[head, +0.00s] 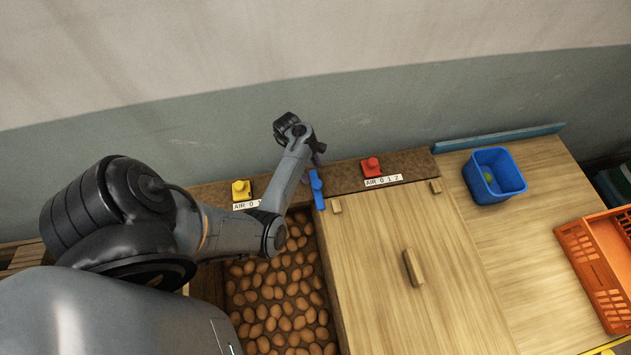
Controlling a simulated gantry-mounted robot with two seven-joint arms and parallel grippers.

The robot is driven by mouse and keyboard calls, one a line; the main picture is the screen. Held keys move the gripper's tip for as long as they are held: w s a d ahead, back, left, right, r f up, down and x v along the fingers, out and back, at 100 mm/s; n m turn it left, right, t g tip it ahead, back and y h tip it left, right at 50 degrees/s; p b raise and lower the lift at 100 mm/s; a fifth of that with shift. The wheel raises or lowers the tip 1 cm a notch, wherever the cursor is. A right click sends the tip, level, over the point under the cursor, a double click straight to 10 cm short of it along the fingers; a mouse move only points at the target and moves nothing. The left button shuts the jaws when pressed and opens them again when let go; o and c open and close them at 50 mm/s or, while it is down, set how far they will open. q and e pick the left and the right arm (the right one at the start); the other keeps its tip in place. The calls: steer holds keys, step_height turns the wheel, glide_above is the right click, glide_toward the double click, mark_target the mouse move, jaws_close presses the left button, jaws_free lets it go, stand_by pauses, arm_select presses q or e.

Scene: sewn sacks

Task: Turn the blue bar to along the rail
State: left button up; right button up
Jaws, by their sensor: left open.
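The blue bar (317,189) is on the brown rail (405,162) at the back of the bench. It points across the rail, its near end reaching the rail's front edge between the bin and the wooden lid. My left gripper (314,165) is at the far end of the blue bar, above the rail. It is small and partly hidden by its own wrist, and I cannot tell whether it touches the bar. It is open. My right gripper is not in view.
A yellow knob (241,190) and a red knob (371,166) stand on the rail either side of the bar. In front are a bin of brown round things (280,300) and a wooden lid (420,300). A blue tub (493,177) and orange crate (590,275) stand right.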

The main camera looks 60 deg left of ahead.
mark_target(317, 183)
arm_select(q)
steer(key=shift+b+x, duration=0.7)
steer(key=shift+x, duration=2.45)
jaws_close()
